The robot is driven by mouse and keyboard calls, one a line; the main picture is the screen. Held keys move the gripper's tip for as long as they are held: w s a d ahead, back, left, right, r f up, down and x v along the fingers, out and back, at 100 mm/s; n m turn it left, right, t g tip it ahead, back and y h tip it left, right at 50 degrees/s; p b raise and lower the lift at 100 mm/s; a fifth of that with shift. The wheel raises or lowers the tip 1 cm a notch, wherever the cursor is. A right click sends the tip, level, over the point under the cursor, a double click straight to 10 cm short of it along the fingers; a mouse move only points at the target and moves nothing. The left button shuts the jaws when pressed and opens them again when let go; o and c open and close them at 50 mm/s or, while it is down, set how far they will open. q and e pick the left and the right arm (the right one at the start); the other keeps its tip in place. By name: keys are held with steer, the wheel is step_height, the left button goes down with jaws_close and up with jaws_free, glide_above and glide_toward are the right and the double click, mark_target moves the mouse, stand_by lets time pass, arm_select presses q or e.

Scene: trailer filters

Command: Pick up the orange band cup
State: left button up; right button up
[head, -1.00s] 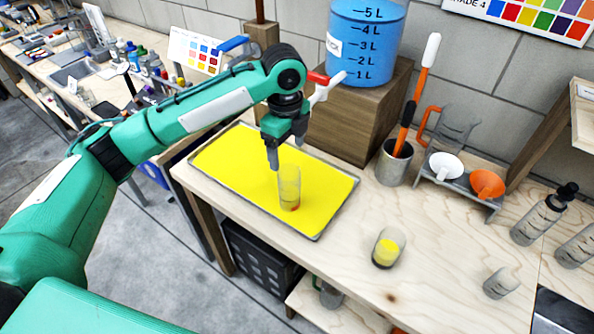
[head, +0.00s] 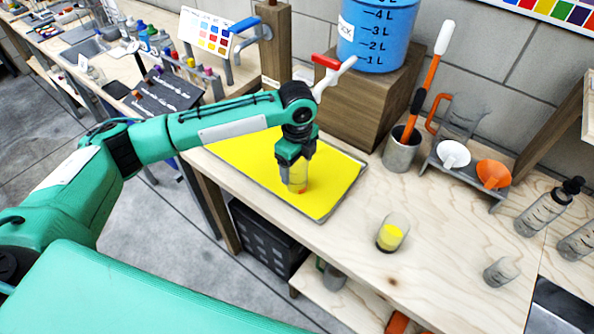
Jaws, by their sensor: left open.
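The orange band cup (head: 298,184) is a clear cup with an orange band near its base. It stands upright on the yellow surface of a shallow metal-rimmed tray (head: 318,219). My left gripper (head: 294,166) is pointed down over the cup, open, with its fingers at the cup's upper part. The fingers hide the cup's rim, and I cannot tell whether they touch it. My right gripper is not in view.
A clear cup with yellow contents (head: 391,234) stands on the bench right of the tray. A wooden block (head: 352,122) with a blue tank (head: 378,38) stands behind.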

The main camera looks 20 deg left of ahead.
arm_select(q)
steer(key=shift+f, duration=0.95)
steer(key=shift+c, duration=0.3)
steer(key=c, duration=1)
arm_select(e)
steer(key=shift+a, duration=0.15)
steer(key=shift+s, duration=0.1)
